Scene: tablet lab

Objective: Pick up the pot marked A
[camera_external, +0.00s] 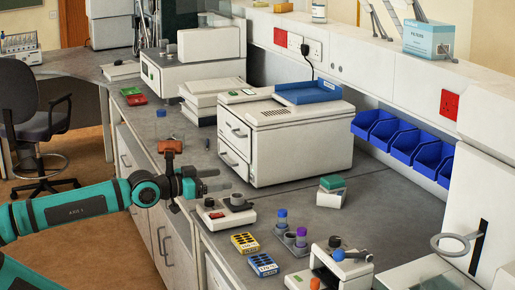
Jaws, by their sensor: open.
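My gripper (214,180) is at the end of the teal arm, over the near edge of the bench, with its grey jaws apart and nothing seen between them. Several small pots stand to its right on the bench. One has a blue lid (282,213) and another has a purple lid (301,232). They are at a small grey holder (292,251), which also has a dark round opening. My gripper is apart from these pots. No letter A is legible on any pot, so I cannot tell which one is marked A.
Yellow-and-blue boxes (244,243) lie in front of the holder. A microscope-like white instrument (338,264) stands at right. A large white machine (290,140) and blue bins (400,140) are behind.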

